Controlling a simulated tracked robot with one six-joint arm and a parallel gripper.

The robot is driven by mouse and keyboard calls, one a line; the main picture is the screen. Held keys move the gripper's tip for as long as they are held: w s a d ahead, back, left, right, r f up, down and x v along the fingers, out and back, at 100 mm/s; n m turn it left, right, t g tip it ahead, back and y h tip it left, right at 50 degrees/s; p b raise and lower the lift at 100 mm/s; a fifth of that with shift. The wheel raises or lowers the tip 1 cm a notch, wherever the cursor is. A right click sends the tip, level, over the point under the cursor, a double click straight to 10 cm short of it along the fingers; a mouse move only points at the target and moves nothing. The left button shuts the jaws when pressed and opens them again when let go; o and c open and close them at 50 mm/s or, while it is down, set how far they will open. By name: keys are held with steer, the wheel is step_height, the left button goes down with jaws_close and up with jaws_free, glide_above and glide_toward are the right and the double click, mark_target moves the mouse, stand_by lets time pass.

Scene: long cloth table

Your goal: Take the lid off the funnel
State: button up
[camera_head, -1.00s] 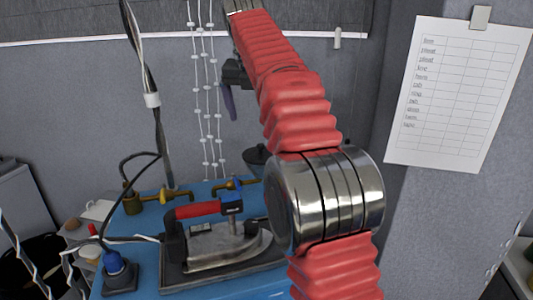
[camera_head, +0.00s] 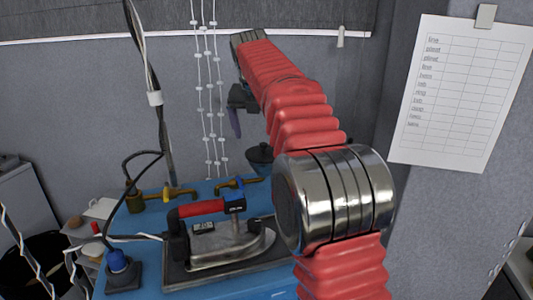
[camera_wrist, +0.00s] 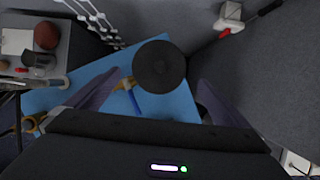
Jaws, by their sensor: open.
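The funnel (camera_head: 259,169) stands at the back of the blue table, partly hidden behind my arm. Its dark round lid (camera_head: 260,154) is on top. In the wrist view the lid (camera_wrist: 160,66) is a dark disc with a small central knob, seen from above; it hides the funnel body. My gripper (camera_wrist: 158,78) is open and empty, with one purple-grey finger on each side of the lid's lower part in the picture. In the head view my gripper (camera_head: 235,121) hangs above and left of the funnel, apart from it.
An iron with a red handle (camera_head: 201,208) rests on a dark stand in front. Brass pipe fittings (camera_head: 240,184) lie on the blue table (camera_head: 215,187) near the funnel. White beaded strings (camera_head: 210,90) hang left of my gripper. A grey wall stands close behind.

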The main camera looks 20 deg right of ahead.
mark_target(263, 146)
steer(key=shift+w+d+f, duration=0.15)
steer(key=shift+f, duration=0.4)
steer(key=shift+f, duration=0.1)
steer(key=shift+x, duration=2.5)
steer(key=shift+c, duration=0.5)
steer(key=c, duration=0.7)
